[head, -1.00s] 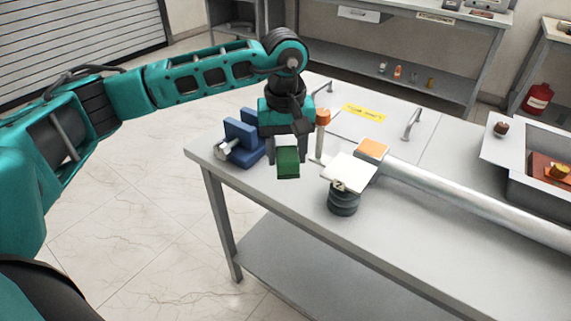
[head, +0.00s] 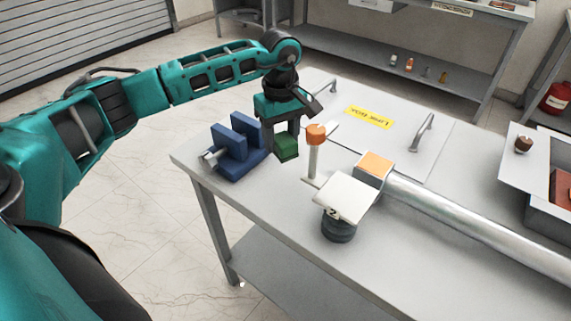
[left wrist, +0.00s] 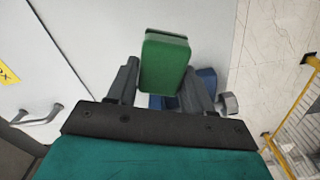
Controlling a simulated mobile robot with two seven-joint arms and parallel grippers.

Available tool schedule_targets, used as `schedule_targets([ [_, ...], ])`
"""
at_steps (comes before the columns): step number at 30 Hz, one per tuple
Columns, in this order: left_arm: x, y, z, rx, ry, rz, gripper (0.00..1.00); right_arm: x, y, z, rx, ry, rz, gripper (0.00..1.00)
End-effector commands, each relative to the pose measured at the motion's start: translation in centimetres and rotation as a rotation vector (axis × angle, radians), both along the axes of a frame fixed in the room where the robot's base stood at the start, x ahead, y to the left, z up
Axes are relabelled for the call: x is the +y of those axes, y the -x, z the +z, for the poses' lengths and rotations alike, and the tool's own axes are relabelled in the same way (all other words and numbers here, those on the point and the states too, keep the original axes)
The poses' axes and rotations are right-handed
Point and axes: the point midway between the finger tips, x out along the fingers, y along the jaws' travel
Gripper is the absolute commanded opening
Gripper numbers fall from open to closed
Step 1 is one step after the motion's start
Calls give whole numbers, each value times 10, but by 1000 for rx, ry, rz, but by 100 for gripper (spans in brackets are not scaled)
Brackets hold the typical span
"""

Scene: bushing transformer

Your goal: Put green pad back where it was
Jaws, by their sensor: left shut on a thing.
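The green pad (head: 286,147) is held between the fingers of my left gripper (head: 284,141), just beside the blue vise and close to the tabletop. I cannot tell whether it touches the table. In the left wrist view the pad (left wrist: 164,62) shows its broad green face between the two dark fingers (left wrist: 160,85). My right gripper is not in view.
A blue vise (head: 237,147) stands at the table's left corner. To the right are an orange-topped post (head: 315,150), a white plate (head: 346,197) on a dark ribbed base, an orange pad (head: 375,164) and a long metal tube (head: 475,217). The near tabletop (head: 262,200) is clear.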

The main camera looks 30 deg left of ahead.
Motion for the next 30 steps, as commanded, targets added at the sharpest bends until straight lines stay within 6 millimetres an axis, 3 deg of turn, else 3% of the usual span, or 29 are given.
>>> schedule_targets([
  [3, 0, 1, -21, 2, 0, -2, 26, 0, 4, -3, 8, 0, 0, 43],
  [7, 0, 0, -36, 1, 0, -2, 26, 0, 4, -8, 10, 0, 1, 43],
  [15, -1, 0, -78, 0, 1, -3, 26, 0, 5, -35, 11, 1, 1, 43],
  [27, 0, 0, -82, -1, 0, -3, 26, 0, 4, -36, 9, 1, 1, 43],
  [28, 0, 0, -81, -1, 0, -3, 52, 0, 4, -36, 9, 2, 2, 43],
  [30, 0, 0, -80, -1, 0, -3, 58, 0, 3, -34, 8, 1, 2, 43],
])
